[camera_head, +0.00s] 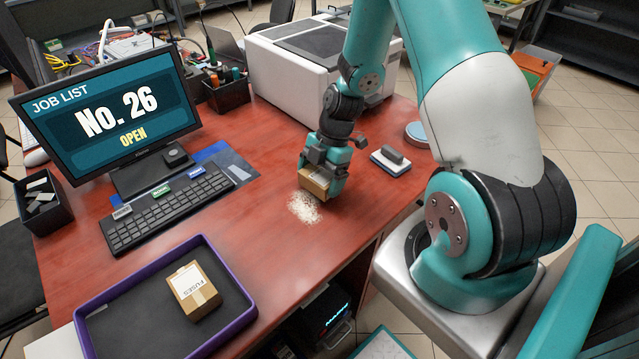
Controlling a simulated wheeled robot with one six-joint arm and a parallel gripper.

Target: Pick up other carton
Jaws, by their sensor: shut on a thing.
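My gripper (324,180) is shut on a small brown carton (314,183) over the middle of the red desk. The carton is partly hidden by the fingers. It is just above or at a patch of pale powder or crumbs (304,206) on the desk; I cannot tell whether it touches the surface. A second brown carton (194,291) with a white label reading "FUSES" sits in the purple-rimmed tray (246,318) at the front left.
A monitor (110,105) showing "No. 26 OPEN" and a keyboard (166,209) stand at the left. A white printer-like machine (310,62) is behind my gripper. A dark-handled block (391,159) lies right of it. Bare desk lies between tray and powder.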

